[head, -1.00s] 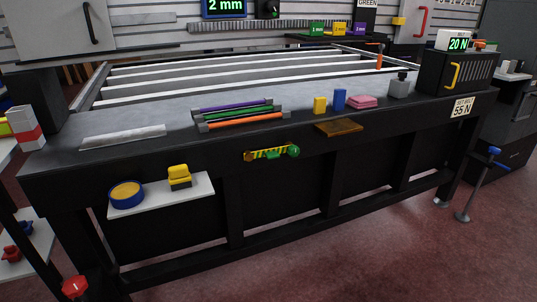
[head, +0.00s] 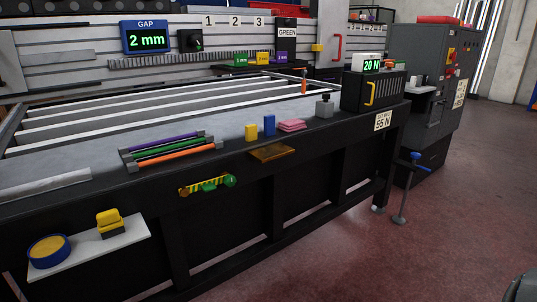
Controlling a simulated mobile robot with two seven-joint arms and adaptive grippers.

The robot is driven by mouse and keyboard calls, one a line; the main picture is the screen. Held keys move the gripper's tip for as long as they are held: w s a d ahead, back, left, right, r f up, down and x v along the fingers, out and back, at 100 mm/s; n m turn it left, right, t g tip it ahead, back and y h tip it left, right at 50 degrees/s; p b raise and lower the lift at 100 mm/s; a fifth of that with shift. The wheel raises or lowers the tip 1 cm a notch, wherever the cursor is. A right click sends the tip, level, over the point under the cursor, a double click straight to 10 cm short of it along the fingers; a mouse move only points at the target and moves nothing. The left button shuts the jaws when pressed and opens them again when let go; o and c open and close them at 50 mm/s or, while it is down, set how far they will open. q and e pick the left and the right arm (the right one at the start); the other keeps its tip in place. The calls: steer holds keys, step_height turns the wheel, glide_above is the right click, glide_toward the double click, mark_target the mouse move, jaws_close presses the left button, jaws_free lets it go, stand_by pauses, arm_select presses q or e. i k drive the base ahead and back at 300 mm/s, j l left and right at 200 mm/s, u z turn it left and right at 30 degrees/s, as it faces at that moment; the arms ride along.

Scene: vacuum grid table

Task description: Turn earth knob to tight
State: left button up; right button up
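A green knob (head: 229,181) sits at the right end of a short yellow bar with dark stripes (head: 192,189) on the front edge of the black table (head: 330,140). It looks like the earth knob, but no label on it can be read. A smaller green part (head: 209,186) hangs at the bar's middle. How tight the knob is cannot be told.
A white shelf (head: 125,240) with a blue-and-yellow round piece (head: 49,251) juts out at the front left. An amber tray (head: 272,153) sticks out right of the knob. A blue-topped stand (head: 402,195) is on the red floor, which is open at the front right.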

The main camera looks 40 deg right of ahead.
mark_target(230, 180)
steer(key=k+l, duration=0.15)
steer(key=l, duration=0.15)
steer(key=k+l, duration=0.1)
steer(key=l, duration=0.2)
steer(key=k+l, duration=0.15)
steer(key=l, duration=0.2)
steer(key=k+l, duration=0.1)
steer(key=l, duration=0.2)
